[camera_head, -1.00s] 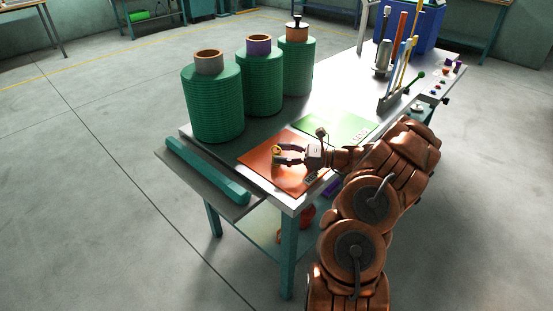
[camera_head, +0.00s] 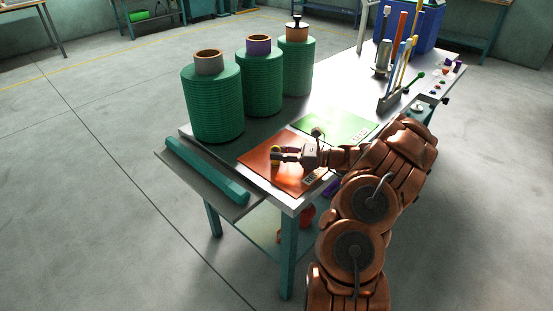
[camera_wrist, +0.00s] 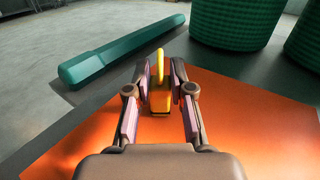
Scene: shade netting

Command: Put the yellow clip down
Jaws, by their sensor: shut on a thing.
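The yellow clip (camera_wrist: 160,101) is between the two fingers of my gripper (camera_wrist: 160,92) in the wrist view. Its thin yellow loop stands up at the top, and its wider body is below. My gripper is shut on it. In the head view the clip (camera_head: 275,151) is a small yellow spot at the tip of my gripper (camera_head: 281,154), over the orange mat (camera_head: 258,158). I cannot tell whether the clip's underside touches the mat.
A green mat (camera_head: 328,127) lies beside the orange one. Large green netting rolls (camera_head: 213,105) stand behind. A teal bar (camera_head: 205,169) lies along the table's left side. A rack with upright tools (camera_head: 395,98) stands at the back right. Bare orange mat surrounds my gripper.

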